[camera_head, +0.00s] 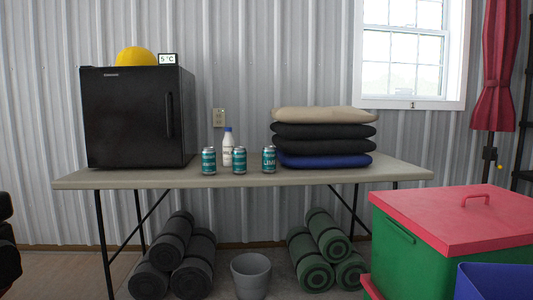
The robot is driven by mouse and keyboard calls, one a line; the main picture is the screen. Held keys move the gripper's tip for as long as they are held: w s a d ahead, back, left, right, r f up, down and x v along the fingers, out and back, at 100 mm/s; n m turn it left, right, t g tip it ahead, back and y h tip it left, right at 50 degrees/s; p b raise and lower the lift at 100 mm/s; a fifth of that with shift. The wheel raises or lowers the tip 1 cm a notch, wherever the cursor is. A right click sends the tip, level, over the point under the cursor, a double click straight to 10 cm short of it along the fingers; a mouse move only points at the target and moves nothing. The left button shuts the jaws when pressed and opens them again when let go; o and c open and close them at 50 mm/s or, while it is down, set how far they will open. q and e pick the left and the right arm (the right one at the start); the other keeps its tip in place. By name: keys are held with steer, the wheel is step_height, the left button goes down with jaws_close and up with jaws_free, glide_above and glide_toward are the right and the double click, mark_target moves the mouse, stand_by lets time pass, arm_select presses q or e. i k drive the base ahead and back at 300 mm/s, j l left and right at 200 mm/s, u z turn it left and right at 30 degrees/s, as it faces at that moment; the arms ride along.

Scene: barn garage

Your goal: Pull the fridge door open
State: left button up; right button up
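The small black fridge (125,125) stands on the left end of the folding table (330,177). Its door faces me and looks shut. A dark vertical handle (169,115) is on the right side of the door. Neither of my grippers shows in this view, and nothing touches the fridge door.
Several cans (239,160), a white bottle (227,148) and stacked cushions (322,130) are right of the fridge. Rolled mats (190,262) and a grey bucket (250,275) sit under the table. A green chest with a red lid (455,215) and a blue bin (495,282) stand front right.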

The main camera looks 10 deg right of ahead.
mark_target(132, 117)
steer(key=i, duration=0.55)
steer(key=i+l, duration=0.15)
steer(key=i, duration=0.35)
steer(key=i+l, duration=0.55)
steer(key=i, duration=0.1)
